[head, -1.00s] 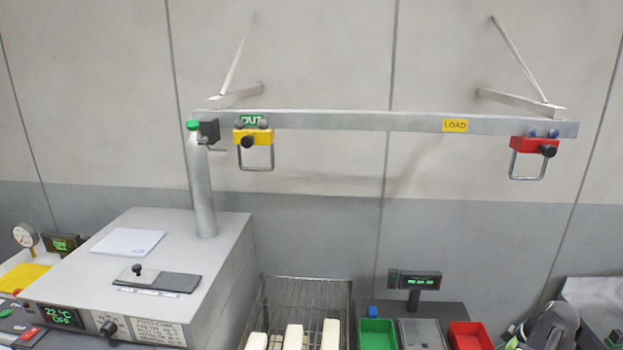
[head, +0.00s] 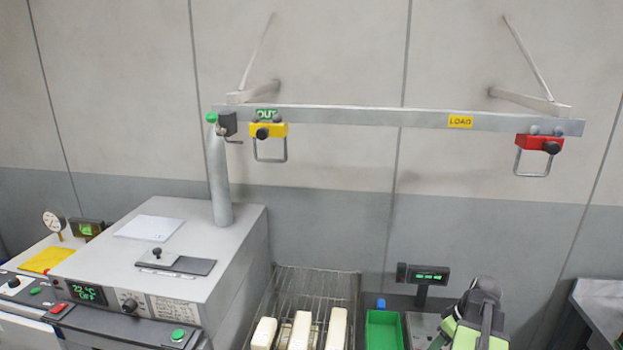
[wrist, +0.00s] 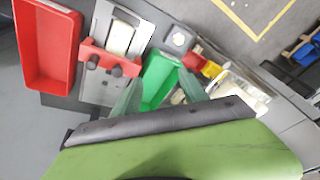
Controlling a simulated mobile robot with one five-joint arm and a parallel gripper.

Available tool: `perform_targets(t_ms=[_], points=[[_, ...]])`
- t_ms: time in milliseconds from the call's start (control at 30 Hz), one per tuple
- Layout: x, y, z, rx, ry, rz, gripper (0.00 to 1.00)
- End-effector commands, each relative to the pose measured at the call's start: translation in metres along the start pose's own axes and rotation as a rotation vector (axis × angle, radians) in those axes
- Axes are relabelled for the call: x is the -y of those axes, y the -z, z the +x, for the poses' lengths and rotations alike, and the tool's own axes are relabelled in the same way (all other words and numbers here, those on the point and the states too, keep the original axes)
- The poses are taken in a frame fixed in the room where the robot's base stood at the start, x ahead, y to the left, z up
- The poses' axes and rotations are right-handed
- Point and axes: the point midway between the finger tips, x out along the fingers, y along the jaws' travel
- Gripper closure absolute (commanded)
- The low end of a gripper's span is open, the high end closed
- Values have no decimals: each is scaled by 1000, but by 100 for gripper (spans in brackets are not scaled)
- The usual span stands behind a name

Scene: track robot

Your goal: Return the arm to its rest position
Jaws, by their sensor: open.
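My arm (head: 478,318), green and dark grey, shows at the lower right of the head view, in front of the bench by the scale. My gripper (wrist: 160,90) shows in the wrist view as two pale green, see-through fingers spread apart, with nothing held between them. A green bin (wrist: 158,82) lies beyond and between the fingers. In the head view my fingertips cannot be made out.
A rail (head: 400,117) carries a yellow hanger (head: 268,131) and a red hanger (head: 540,143). A wire rack (head: 312,283) holds pale blocks. A grey oven (head: 190,245) stands left. The wrist view shows a red bin (wrist: 48,45) and a red holder (wrist: 108,58) by a white block (wrist: 121,38).

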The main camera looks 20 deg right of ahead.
Motion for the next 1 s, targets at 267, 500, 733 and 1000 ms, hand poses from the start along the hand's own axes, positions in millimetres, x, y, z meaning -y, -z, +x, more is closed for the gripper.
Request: perform_targets(t_ms=[267,500,733,1000], points=[[144,130,57,120,-5,52,49],[281,191,90,180,-64,106,49],[377,212,106,188,-114,139,49],[394,188,176,211,-127,156,49]])
